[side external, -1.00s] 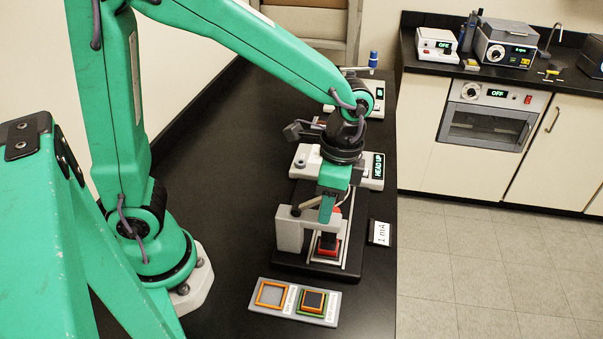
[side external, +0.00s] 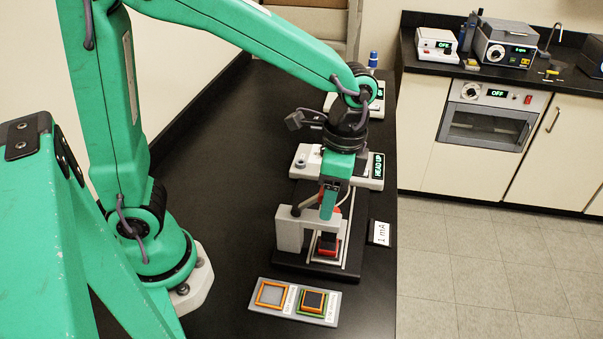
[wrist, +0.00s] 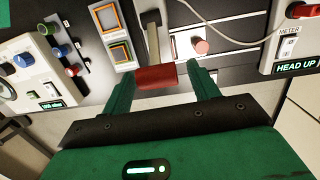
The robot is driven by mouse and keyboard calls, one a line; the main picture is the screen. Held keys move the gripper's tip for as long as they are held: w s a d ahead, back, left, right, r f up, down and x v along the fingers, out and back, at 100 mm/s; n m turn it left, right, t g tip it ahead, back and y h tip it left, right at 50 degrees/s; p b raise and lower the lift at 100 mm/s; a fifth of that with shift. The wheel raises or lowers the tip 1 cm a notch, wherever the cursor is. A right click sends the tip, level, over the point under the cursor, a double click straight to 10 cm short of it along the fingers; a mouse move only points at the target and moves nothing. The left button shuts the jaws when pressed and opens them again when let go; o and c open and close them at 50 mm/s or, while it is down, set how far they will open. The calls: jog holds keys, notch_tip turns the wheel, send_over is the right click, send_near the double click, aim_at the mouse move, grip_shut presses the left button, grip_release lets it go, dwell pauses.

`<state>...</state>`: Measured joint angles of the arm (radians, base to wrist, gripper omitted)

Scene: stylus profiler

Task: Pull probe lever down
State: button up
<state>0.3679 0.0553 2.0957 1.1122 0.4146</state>
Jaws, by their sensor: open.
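The red cylindrical handle (wrist: 155,77) of the probe lever shows in the wrist view on a grey arm. My gripper (wrist: 160,72) is open, with one green finger on each side of the handle. The left finger is close to the handle's end; contact cannot be told. In the side view my gripper (side external: 328,205) hangs over the profiler (side external: 290,232) and hides most of the handle. The profiler's display (side external: 377,166) reads HEAD UP, and it also shows in the wrist view (wrist: 297,65).
A grey tray (side external: 294,311) with orange and green square frames lies in front of the profiler. A meter box (side external: 305,160) stands behind. Black bench is clear on the left.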

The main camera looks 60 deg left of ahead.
jog(key=shift+w+d+r, duration=0.1)
jog(key=shift+w+r, duration=0.1)
jog(key=shift+r, duration=1.25)
jog(key=shift+w+d+r, duration=0.1)
jog(key=shift+w+r, duration=0.05)
jog(key=shift+r, duration=1.25)
jog(key=shift+a, duration=0.1)
